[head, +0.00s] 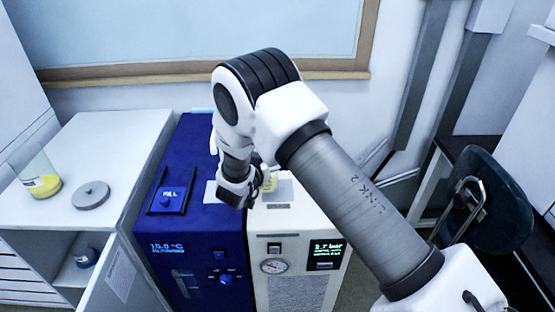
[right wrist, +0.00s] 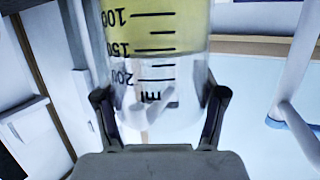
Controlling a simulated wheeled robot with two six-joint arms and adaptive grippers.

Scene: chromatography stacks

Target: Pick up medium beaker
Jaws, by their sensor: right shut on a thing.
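The medium beaker (right wrist: 155,60) is clear glass with black volume marks and yellow liquid, and fills the middle of the right wrist view. Its marks appear upside down there. My right gripper (right wrist: 160,105) is shut on it, with one finger on each side. In the head view, my right gripper (head: 238,190) points down over the blue and white machines, and a small part of the beaker (head: 270,180) shows beside it, mostly hidden by the gripper. I cannot tell whether the beaker touches the surface below. My left gripper is not in view.
Another beaker with yellow liquid (head: 40,178) stands on the white counter at left, beside a grey disc (head: 91,195). A blue machine (head: 207,240) and a white machine (head: 298,240) stand side by side. An open cabinet door (head: 110,275) and a dark chair (head: 485,190) flank them.

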